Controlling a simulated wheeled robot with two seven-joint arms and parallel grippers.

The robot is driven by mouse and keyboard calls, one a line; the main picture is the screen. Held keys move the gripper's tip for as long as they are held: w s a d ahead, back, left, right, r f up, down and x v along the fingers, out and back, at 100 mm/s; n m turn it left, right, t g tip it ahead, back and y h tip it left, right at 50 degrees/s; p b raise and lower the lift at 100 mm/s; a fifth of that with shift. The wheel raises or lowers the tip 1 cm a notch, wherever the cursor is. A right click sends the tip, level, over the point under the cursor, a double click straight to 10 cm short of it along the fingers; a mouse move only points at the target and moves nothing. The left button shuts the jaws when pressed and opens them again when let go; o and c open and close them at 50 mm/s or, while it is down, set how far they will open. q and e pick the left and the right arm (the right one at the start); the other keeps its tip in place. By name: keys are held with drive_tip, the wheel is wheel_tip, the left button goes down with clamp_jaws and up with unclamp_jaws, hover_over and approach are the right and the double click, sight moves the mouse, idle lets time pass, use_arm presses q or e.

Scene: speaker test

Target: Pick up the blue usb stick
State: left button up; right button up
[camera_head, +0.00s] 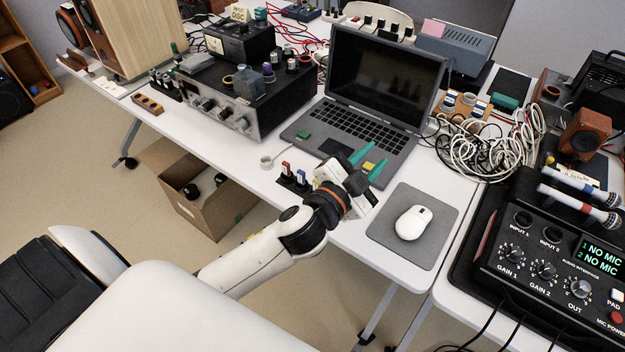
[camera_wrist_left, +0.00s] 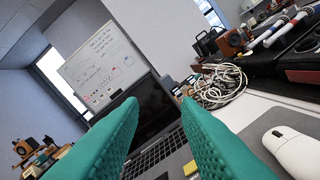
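A blue usb stick (camera_head: 301,176) stands upright in a dark holder (camera_head: 291,184) near the front edge of the white table in the head view, just right of a red stick (camera_head: 286,168). My left gripper (camera_head: 369,157) has its two teal fingers spread, with no object held between them. It is to the right of the holder, over the front right part of the laptop (camera_head: 345,148). In the left wrist view my left gripper (camera_wrist_left: 158,105) is also open, facing the laptop. The blue stick cannot be made out there. My right gripper is not in view.
A small yellow item (camera_head: 368,166) shows by the left fingers. A white mouse (camera_head: 413,222) rests on a grey pad (camera_head: 440,205) to the right. A green stick (camera_head: 303,135) lies on the laptop. An amplifier (camera_head: 235,100) stands left, and tangled cables (camera_head: 480,150) lie right.

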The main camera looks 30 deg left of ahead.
use_arm(q)
drive_tip(key=d+r+m+g+h, duration=0.2)
drive_tip(key=d+r+m+h, duration=0.6)
drive_tip(key=m+h, duration=0.45)
drive_tip(key=m+g+y, duration=1.5)
drive_tip(key=g, duration=0.1)
hover_over(301, 171)
wheel_tip(301, 171, down, 18)
drive_tip(key=shift+w+a+p, duration=0.15)
drive_tip(key=shift+p, duration=0.3)
drive_tip(key=f, duration=0.2)
drive_tip(key=f+p, duration=0.1)
drive_tip(key=f, duration=0.2)
drive_tip(key=shift+s+f, duration=0.2)
drive_tip(key=shift+f, duration=0.5)
